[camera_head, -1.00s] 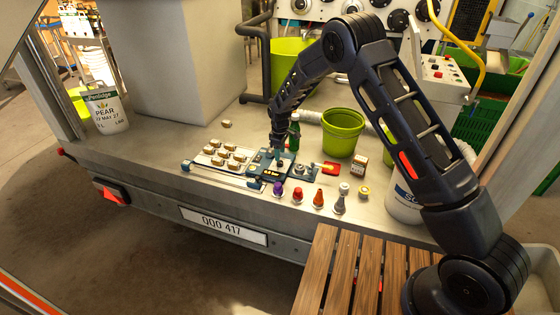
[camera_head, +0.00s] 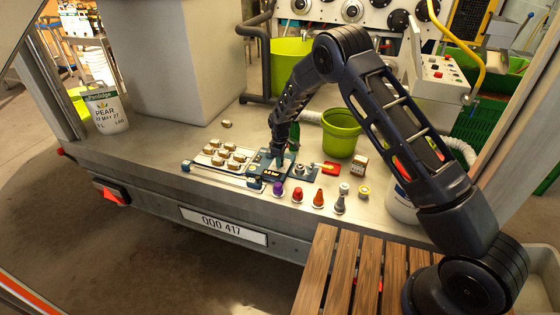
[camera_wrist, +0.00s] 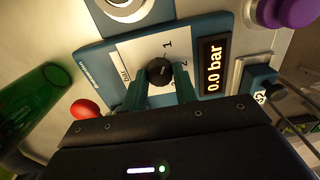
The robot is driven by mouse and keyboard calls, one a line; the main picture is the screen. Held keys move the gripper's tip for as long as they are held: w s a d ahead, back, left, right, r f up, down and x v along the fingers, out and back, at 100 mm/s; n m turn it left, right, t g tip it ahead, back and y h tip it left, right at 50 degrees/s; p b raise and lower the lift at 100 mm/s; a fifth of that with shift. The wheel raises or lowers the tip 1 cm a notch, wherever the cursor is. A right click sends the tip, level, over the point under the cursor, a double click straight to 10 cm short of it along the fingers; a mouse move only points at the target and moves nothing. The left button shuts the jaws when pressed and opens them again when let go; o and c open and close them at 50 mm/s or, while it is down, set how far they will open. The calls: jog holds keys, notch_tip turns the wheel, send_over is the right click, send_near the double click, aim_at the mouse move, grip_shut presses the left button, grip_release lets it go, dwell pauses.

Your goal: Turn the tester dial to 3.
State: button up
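The tester is a teal box with a white dial face (camera_wrist: 127,53) and a lit display (camera_wrist: 214,66) reading 0.0 bar in the wrist view. Its round black dial (camera_wrist: 160,72) sits on the white face, with marks 1 and 2 to its upper right and right. No 3 is legible, and the pointer's exact setting is hard to read. My gripper (camera_wrist: 161,88) has its two teal fingers apart, one on each side of the dial's near part. I cannot tell whether they touch it. In the head view the tester (camera_head: 267,169) is partly hidden by my arm.
A red knob (camera_wrist: 86,109) and green bottle (camera_wrist: 38,105) are near the tester in the wrist view. In the head view, a tray of brown-topped pieces (camera_head: 212,158) is left, several coloured cones and knobs (camera_head: 318,199) in front, and a green bucket (camera_head: 341,133) behind.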

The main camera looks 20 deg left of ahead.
jog(key=shift+m, duration=0.3)
jog(key=m, duration=1)
jog(key=shift+m, duration=0.4)
jog(key=m, duration=1.1)
jog(key=shift+m, duration=0.4)
